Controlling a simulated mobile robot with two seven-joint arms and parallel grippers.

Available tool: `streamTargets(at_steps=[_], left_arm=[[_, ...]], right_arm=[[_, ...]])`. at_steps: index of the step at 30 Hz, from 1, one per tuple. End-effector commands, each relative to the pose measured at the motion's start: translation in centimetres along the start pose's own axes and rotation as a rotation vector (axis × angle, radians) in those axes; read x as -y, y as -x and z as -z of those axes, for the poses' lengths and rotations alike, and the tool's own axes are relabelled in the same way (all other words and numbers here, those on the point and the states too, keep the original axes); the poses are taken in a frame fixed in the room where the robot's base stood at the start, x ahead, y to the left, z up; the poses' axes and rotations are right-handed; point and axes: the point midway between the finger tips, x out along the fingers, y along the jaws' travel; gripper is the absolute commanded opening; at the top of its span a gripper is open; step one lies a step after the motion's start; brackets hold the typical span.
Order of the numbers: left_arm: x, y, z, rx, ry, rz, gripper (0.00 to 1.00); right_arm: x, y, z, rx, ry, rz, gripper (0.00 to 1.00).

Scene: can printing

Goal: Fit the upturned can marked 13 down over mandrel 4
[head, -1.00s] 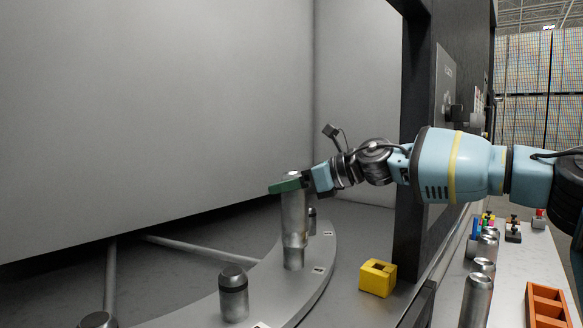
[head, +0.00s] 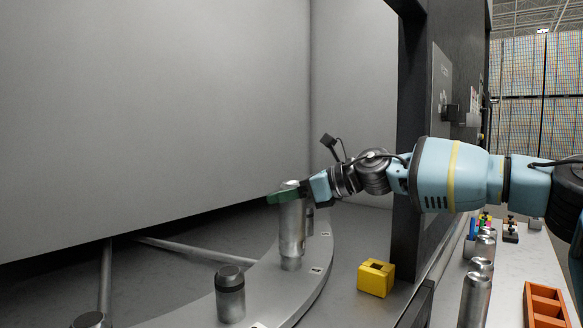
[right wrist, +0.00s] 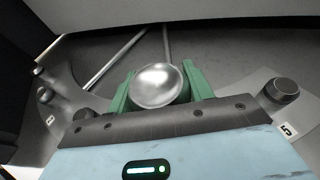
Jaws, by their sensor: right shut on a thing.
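The can (head: 292,225) is a shiny silver cylinder, upright over a mandrel (head: 291,264) on the grey ring. The mandrel's lower part shows below the can's rim, a little above the ring. My right gripper (head: 286,193) has green fingers shut around the can near its top. In the right wrist view the can's domed closed end (right wrist: 157,86) sits between the fingers (right wrist: 157,95). No mark 13 is visible on the can, and the number of this mandrel cannot be read. My left gripper is out of view.
Bare dark-topped mandrels (head: 230,292) stand along the ring (head: 316,262); one is by a tag reading 5 (right wrist: 287,131). A yellow block (head: 376,278) lies right of the ring. Several cans (head: 475,300) and an orange tray (head: 545,305) are on the side bench. A dark post (head: 412,150) stands near my arm.

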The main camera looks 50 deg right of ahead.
Motion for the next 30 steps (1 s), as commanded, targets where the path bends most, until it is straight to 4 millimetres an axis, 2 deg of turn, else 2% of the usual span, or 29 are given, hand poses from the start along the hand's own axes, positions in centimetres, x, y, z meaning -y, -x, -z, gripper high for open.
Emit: streamTargets(at_steps=[17, 30], left_arm=[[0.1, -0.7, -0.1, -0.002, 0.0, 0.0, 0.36], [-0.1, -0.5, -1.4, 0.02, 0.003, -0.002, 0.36]], right_arm=[[0.0, -0.5, 1.6, -0.006, -0.002, -0.002, 0.3], [0.0, -0.8, 2.5, -0.006, -0.003, -0.003, 0.3]])
